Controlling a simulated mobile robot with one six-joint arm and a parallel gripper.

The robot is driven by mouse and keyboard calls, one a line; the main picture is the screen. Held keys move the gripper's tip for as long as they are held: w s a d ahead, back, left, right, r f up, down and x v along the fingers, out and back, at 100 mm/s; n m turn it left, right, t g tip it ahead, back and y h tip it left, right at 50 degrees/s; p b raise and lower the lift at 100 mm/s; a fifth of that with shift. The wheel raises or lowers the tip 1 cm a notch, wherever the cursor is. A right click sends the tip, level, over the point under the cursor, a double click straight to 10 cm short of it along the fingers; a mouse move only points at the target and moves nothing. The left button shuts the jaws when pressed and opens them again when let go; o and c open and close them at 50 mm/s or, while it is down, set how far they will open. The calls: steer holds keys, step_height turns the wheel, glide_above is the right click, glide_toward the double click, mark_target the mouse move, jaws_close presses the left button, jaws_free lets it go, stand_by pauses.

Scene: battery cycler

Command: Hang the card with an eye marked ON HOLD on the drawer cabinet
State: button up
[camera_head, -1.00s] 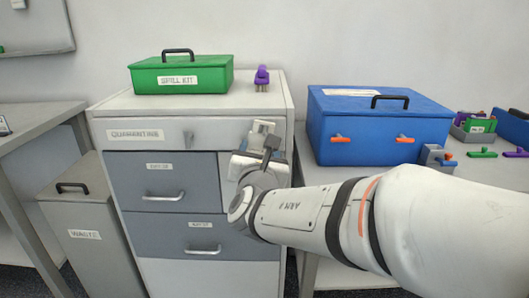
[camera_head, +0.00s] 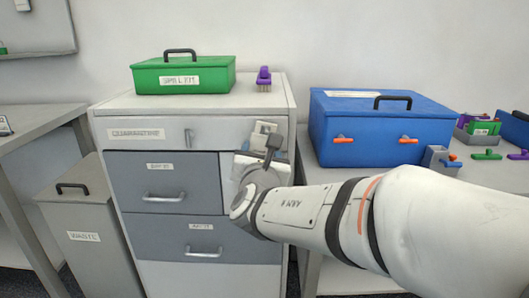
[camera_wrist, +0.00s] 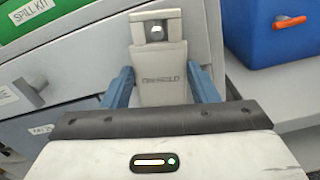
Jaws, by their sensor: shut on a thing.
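The pale card marked ON HOLD (camera_wrist: 161,85) is upright in my gripper (camera_wrist: 162,76), between its two blue fingers. Its square eye (camera_wrist: 157,32) is at the top, with a small round light spot inside; I cannot tell whether that is a peg through it. In the head view the card's top (camera_head: 263,128) shows above my gripper (camera_head: 262,158), in front of the upper right of the drawer cabinet (camera_head: 284,220). My wrist hides the card's lower part there. I cannot tell whether the card touches the cabinet.
A grey knob or hook (camera_head: 189,138) sticks out beside the top drawer's label. A green spill kit box (camera_head: 184,76) and a purple brush (camera_head: 264,76) stand on the cabinet. A blue box (camera_head: 380,130) stands to the right, a waste bin (camera_head: 85,235) to the left.

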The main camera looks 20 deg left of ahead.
steer(key=o, duration=1)
steer(key=shift+o, duration=0.2)
steer(key=p+v, duration=0.1)
steer(key=v, duration=0.6)
steer(key=s+d+r+m+g+h+p, duration=0.15)
steer(key=d+m+g+h+p, duration=0.3)
steer(key=d+m+p, duration=0.6)
steer(key=d+r+m+g+h+p, duration=0.25)
steer(key=d+m+h, duration=0.4)
steer(key=d, duration=0.85)
steer(key=s+d+m+g+y+p, duration=0.1)
steer(key=s+d+m+g+p, duration=0.5)
steer(key=m, duration=0.3)
steer(key=s+a+r+m+g+y+p, duration=0.1)
steer(key=s+r+m+y+p, duration=0.4)
steer(key=m, duration=0.5)
steer(key=s+a+p, duration=0.1)
steer(key=s+p, duration=0.1)
steer(key=p, duration=0.1)
steer(key=shift+g+y, duration=0.3)
steer(key=shift+g, duration=0.1)
